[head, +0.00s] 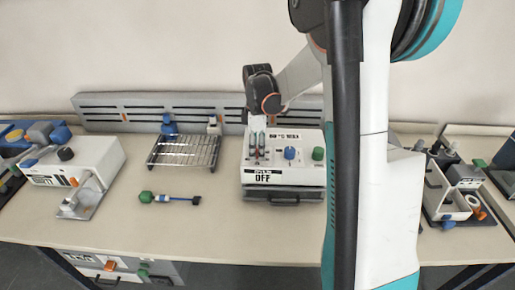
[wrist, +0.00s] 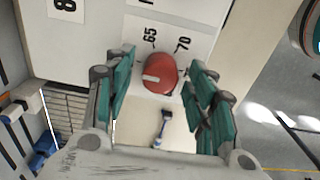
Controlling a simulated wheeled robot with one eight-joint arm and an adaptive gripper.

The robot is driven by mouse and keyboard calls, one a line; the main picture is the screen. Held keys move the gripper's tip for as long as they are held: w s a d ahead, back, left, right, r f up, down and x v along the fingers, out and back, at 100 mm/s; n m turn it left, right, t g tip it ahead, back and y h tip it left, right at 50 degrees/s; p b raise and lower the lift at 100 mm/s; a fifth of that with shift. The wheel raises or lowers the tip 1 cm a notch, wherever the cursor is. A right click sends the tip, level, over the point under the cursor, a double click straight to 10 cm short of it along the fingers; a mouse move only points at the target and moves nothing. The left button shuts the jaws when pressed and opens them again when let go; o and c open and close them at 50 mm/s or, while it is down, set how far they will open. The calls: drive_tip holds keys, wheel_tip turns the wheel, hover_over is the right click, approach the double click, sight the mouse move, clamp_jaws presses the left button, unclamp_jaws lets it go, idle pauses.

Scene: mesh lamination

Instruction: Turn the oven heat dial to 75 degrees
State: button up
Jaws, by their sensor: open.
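The oven is a white box (head: 310,176) in the middle of the bench, with a front label reading "OFF" (head: 262,177). In the wrist view its red round dial (wrist: 160,73) sits between my fingers, with a white pointer mark towards the left of the picture. Numbers 65 (wrist: 150,36) and 70 (wrist: 183,44) are printed above the dial; other scale numbers are hidden or out of view. My gripper (head: 257,147) points down over the oven's left part, its green fingers (wrist: 161,62) open on either side of the dial, with visible gaps.
A blue knob (head: 290,153) and a green knob (head: 318,153) stand right of my gripper on the oven. A wire rack (head: 184,151) and a green-ended tool (head: 170,198) lie to its left. A grey slotted rail (head: 130,107) runs behind.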

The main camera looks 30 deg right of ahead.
drive_tip(key=c, duration=1.1)
drive_tip(key=shift+o, duration=0.2)
